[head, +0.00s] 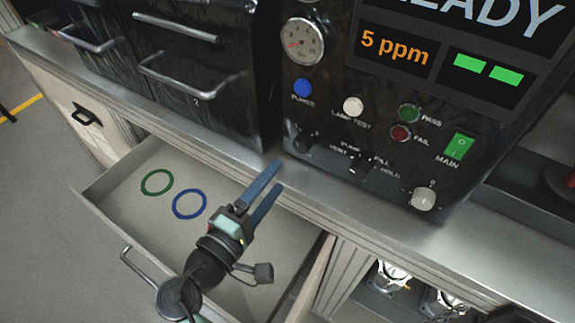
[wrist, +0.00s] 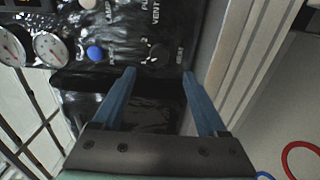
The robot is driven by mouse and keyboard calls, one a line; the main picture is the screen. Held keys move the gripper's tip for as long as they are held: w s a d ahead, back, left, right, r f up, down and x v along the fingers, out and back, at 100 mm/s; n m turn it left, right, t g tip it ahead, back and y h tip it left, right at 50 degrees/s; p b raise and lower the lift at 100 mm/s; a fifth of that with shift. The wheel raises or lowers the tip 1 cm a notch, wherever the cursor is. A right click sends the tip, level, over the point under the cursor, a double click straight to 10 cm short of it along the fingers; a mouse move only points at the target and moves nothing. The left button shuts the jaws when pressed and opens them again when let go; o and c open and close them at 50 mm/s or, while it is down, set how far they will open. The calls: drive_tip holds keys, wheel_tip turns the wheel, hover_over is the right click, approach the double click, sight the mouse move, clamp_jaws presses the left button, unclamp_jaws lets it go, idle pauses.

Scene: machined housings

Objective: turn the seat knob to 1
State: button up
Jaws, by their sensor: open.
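The black knob (head: 305,140) below the blue button, likely the seat knob, sits low on the left of the dark panel. I see no contact.
Another black knob (head: 359,166), marked pump, vent, fill and hold, and a white knob (head: 424,197) lie to the right. The blue button (head: 302,88) is above. An open drawer (head: 165,232) holds a green ring (head: 157,171) and a blue ring (head: 174,209).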

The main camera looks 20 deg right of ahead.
drive_tip(key=shift+b+v, duration=0.3)
drive_tip(key=shift+v, duration=1.85)
